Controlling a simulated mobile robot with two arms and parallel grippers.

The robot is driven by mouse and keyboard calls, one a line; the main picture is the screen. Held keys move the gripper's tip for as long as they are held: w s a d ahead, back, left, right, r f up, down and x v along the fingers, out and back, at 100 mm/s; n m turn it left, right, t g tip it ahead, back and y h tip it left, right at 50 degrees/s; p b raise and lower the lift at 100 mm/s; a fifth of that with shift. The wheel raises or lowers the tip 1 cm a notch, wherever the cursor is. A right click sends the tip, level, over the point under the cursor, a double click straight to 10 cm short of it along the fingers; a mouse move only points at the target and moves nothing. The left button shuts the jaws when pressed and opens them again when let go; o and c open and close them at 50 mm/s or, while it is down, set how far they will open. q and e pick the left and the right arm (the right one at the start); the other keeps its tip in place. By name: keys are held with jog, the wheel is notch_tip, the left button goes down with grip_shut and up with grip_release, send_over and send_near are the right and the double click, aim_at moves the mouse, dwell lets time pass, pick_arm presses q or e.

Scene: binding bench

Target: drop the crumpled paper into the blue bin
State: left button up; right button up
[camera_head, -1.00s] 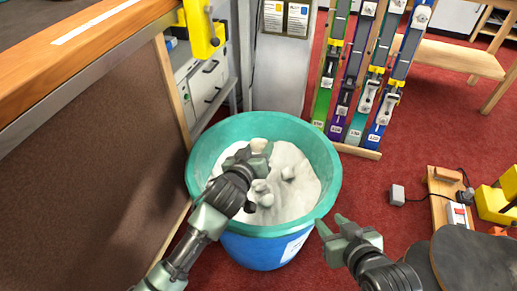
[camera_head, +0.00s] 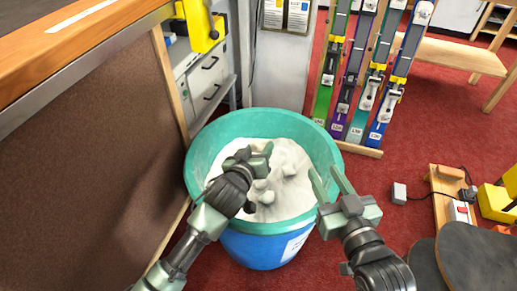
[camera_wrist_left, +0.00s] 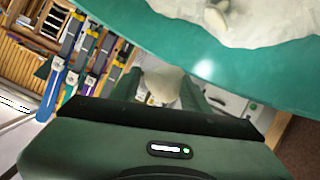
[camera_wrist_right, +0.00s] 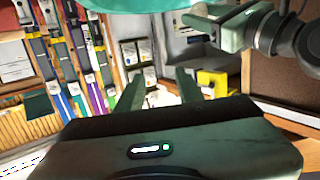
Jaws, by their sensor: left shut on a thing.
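The bin has a teal inside and rim (camera_head: 324,150) and a blue outer wall (camera_head: 262,250). It holds a whitish mass (camera_head: 292,190) with several pale lumps. My left gripper (camera_head: 264,158) is over the bin's opening. In the left wrist view it is shut on the pale crumpled paper (camera_wrist_left: 163,84), held between its fingers. The paper is hard to make out in the head view, hidden by the gripper. My right gripper (camera_head: 331,186) is open and empty at the bin's right rim. Its parted fingers show in the right wrist view (camera_wrist_right: 158,92).
A wooden-topped bench (camera_head: 80,45) with a brown side panel stands left of the bin. A grey cabinet (camera_head: 280,65) and a rack of coloured strips (camera_head: 358,85) stand behind it.

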pick_arm(q)
jog(key=o, duration=1.4)
jog(key=shift+c, duration=0.2)
jog(key=shift+s, duration=0.1)
jog(key=p+v, duration=0.2)
jog(key=v, duration=0.5)
jog(key=shift+s+a+r+p, duration=0.15)
jog(key=shift+s+r+p, duration=0.05)
jog(key=shift+s+p, duration=0.1)
pick_arm(e)
jog(key=s+d+f+g+h, duration=0.2)
jog(key=s+f+g, duration=0.4)
jog(key=f, duration=0.4)
jog(key=shift+s+d+g, duration=0.25)
jog(key=shift+d+g, duration=0.15)
jog(key=shift+d, duration=0.2)
